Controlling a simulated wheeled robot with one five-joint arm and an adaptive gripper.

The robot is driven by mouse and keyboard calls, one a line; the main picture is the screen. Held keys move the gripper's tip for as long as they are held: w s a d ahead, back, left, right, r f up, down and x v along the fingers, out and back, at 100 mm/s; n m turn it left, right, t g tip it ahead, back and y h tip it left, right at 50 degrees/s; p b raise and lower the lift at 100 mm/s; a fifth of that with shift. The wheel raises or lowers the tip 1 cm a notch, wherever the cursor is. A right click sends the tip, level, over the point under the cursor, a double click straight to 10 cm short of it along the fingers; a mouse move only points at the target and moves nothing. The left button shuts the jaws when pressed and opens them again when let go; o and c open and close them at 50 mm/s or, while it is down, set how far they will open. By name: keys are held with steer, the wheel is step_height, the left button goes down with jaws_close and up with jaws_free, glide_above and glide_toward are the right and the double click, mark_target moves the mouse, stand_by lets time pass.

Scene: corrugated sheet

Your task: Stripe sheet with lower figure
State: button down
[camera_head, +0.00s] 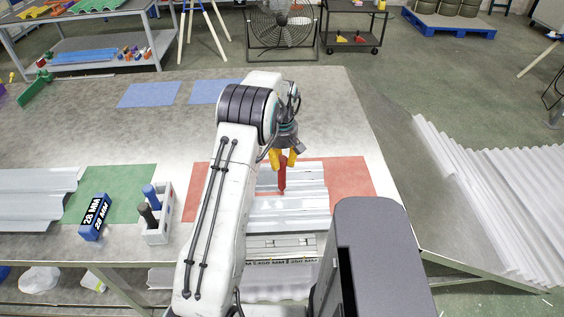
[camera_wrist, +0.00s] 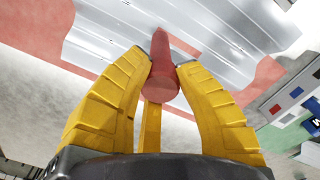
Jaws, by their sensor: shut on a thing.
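A corrugated metal sheet (camera_head: 305,205) lies on the red mat (camera_head: 350,180) in front of me; it also fills the top of the wrist view (camera_wrist: 190,30). My gripper (camera_head: 283,160) has yellow fingers shut on a red marker (camera_head: 282,178). The marker points down with its lower end over the sheet; I cannot tell whether it touches. The wrist view shows the marker (camera_wrist: 162,70) between the fingertips. A little red shows at the marker's lower end; I cannot tell if it is a stripe. My arm hides the sheet's left part.
A white caddy (camera_head: 157,228) holds a blue marker (camera_head: 150,193) and a dark marker (camera_head: 148,213). A blue block (camera_head: 95,217) reads 28 MM. Another sheet (camera_head: 30,195) lies left, by the green mat (camera_head: 125,180). A label at the table's front edge reads MM figures, partly hidden.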

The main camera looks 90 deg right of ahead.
steer(key=shift+r+p, duration=1.9)
steer(key=shift+r, duration=1.15)
